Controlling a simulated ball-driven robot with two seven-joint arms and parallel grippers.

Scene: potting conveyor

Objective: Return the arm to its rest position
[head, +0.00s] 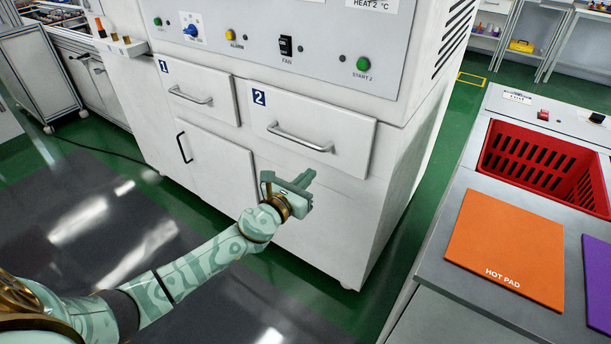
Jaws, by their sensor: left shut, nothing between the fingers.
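My left arm reaches in from the lower left, and its pale green left gripper (290,190) is shut and empty. In the picture it lies over the lower front of the white cabinet (330,220), below drawer 2 (310,135). Whether it touches the cabinet I cannot tell. Both drawer 1 (197,96) and drawer 2 look closed, and the lower door (215,160) with a black handle looks closed too. My right gripper is not in view.
A control panel (270,35) with buttons and switches sits above the drawers. At the right a grey counter (470,300) holds a red basket (488,160), an orange hot pad (505,240) and a purple pad (597,285). Dark floor mat (90,210) lies open at left.

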